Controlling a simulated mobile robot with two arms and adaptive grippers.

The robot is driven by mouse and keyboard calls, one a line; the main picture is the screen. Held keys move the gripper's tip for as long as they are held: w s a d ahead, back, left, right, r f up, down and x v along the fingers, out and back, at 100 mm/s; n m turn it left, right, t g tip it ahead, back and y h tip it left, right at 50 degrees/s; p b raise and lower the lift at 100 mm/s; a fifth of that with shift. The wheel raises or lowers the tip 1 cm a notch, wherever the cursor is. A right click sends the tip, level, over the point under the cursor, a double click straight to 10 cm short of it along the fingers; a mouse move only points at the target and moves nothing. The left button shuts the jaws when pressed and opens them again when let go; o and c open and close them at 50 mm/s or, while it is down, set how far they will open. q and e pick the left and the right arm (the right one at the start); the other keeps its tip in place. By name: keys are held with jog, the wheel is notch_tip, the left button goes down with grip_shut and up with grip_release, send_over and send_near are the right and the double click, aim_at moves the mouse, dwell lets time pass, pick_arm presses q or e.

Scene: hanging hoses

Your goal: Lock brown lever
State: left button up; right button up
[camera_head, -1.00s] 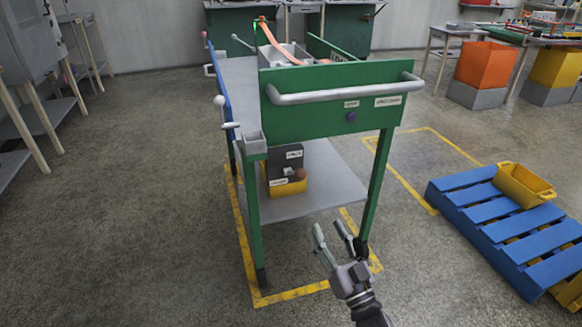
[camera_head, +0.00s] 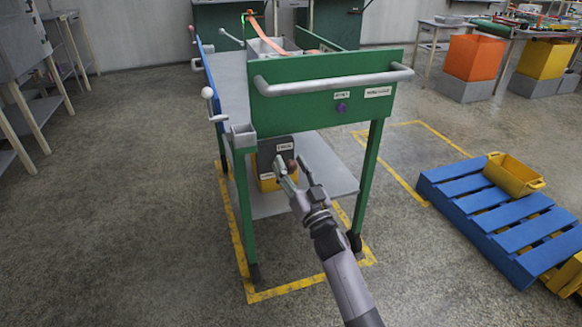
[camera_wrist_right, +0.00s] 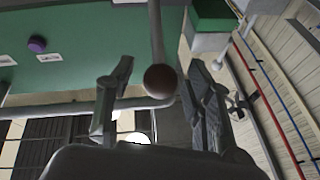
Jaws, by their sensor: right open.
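The brown lever's round knob (camera_head: 291,164) shows beside a dark box with a yellow base (camera_head: 267,155) on the cart's lower shelf. My right gripper (camera_head: 291,170) reaches in from the lower right, open, with its fingertips close to the knob. In the right wrist view the brown knob (camera_wrist_right: 160,81) appears between the two open fingers (camera_wrist_right: 160,95). I cannot tell whether either finger touches it. My left gripper is not in view.
The green cart (camera_head: 320,105) has a grey handle bar (camera_head: 335,84) above my right arm and a front leg (camera_head: 367,185) close beside it. A white-knobbed lever (camera_head: 208,93) is at the cart's left. A blue pallet (camera_head: 495,215) holds a yellow bin (camera_head: 514,174). Floor at left is clear.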

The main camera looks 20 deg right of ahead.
jog(key=shift+w+r, duration=0.1)
jog(key=shift+w, duration=0.05)
grip_shut()
dwell(0.6)
